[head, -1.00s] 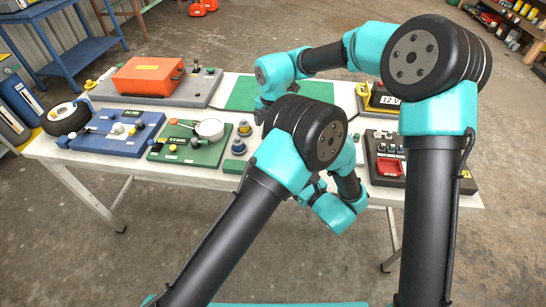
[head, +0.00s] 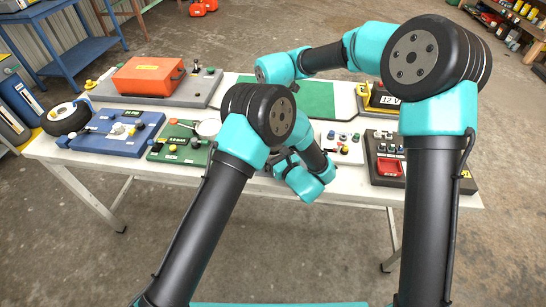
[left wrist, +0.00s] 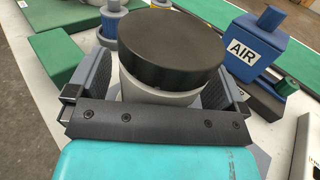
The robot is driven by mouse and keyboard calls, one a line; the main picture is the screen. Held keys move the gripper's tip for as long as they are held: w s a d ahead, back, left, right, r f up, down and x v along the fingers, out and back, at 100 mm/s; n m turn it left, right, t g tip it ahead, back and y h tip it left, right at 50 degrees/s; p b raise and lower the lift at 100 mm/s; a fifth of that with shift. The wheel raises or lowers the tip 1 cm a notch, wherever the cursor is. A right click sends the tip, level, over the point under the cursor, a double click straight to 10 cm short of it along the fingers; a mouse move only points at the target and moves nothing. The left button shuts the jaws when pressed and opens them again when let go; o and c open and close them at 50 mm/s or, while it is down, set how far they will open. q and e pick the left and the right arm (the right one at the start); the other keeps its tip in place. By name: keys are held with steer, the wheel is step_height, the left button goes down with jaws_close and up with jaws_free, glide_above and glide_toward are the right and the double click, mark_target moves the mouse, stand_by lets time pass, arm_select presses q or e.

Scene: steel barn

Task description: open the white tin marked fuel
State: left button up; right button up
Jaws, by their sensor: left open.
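In the left wrist view a whitish round tin (left wrist: 150,90) with a wide black lid (left wrist: 170,42) stands between the fingers of my left gripper (left wrist: 160,75). The fingers are open, one on each side of the tin below the lid. I cannot tell whether they touch it. No fuel marking shows on the visible side. In the head view my left arm hides the tin, and its gripper is not clearly seen. My right gripper is hidden in the head view, where my right arm reaches behind my left elbow.
A blue block marked AIR (left wrist: 262,52) stands close to the right of the tin in the left wrist view. A green block (left wrist: 50,58) is at left. In the head view, a blue board (head: 115,143), an orange box (head: 148,76) and a black panel (head: 388,172) share the white table (head: 85,168).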

arm_select(q)
steer(key=shift+c, duration=0.5)
steer(key=c, duration=1.5)
steer(key=shift+c, duration=1.1)
arm_select(e)
steer(key=shift+f, duration=4.05)
steer(key=shift+c, duration=0.3)
